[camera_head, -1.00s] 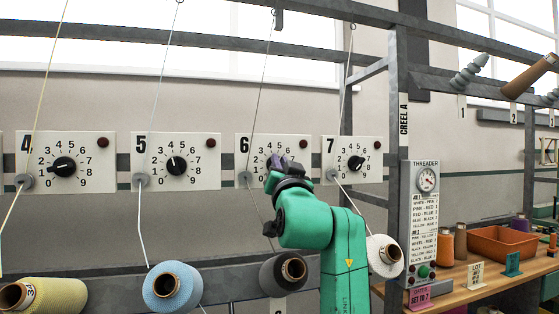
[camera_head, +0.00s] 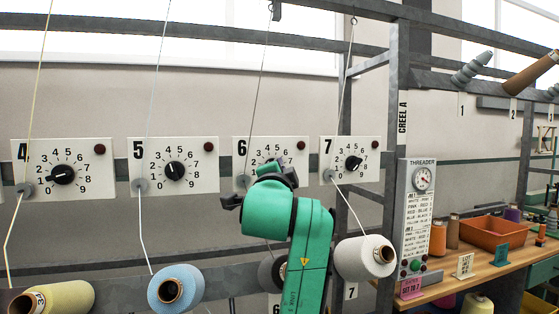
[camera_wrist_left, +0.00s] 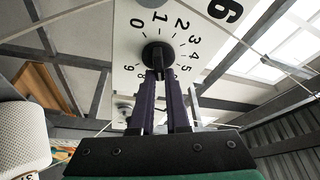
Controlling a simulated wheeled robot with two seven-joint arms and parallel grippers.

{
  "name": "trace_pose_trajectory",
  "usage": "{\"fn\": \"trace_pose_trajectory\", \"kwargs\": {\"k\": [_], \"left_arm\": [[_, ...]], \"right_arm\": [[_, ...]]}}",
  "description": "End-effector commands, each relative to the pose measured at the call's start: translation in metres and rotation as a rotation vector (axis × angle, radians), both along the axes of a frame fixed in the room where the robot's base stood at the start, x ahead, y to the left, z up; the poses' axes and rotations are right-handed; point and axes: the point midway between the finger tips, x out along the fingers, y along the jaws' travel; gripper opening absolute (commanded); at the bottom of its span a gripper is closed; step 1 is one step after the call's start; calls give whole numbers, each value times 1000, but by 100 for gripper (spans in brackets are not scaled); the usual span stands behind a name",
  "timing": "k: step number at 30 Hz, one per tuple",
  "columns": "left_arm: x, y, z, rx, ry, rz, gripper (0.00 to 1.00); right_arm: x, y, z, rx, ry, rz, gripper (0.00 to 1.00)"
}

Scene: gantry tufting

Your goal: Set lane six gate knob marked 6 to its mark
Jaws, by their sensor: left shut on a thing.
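The lane six plate (camera_head: 243,178) is white, with a big 6 and a ring of numbers, and also shows in the left wrist view (camera_wrist_left: 203,25). Its round black knob (camera_wrist_left: 157,54) is in the wrist view, with my left gripper (camera_wrist_left: 159,75) shut on it, the two dark fingers on its sides. In the head view my left gripper (camera_head: 270,167) covers the knob and the lower middle of the plate. I cannot tell which number the pointer faces. My right gripper is not in view.
Similar plates 4 (camera_head: 82,155), 5 (camera_head: 195,150) and 7 (camera_head: 373,175) hang alongside. Yarn spools, one blue (camera_head: 165,280), one white (camera_head: 360,258), sit below, with threads running up. A pink card (camera_head: 411,288) reads SET TO 7. An orange bin (camera_head: 495,232) stands on the bench.

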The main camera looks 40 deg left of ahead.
Motion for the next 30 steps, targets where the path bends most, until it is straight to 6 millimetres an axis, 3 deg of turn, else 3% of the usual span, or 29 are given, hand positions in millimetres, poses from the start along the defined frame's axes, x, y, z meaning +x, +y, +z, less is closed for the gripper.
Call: {"fn": "trace_pose_trajectory", "kwargs": {"k": [7, 24, 25, 26, 27, 30], "left_arm": [[0, 1, -1, 55, 86, 3, 0], [1, 0, -3, 73, 112, 2, 0], [1, 0, -3, 72, 113, 1, 25], [1, 0, -3, 73, 112, 2, 37], [1, 0, -2, 73, 112, 2, 44], [0, 0, -2, 74, 111, 1, 44]], "right_arm": [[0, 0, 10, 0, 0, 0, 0], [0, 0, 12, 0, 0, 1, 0], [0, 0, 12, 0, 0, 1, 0], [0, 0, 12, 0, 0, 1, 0], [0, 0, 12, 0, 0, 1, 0], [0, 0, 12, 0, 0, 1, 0]]}}
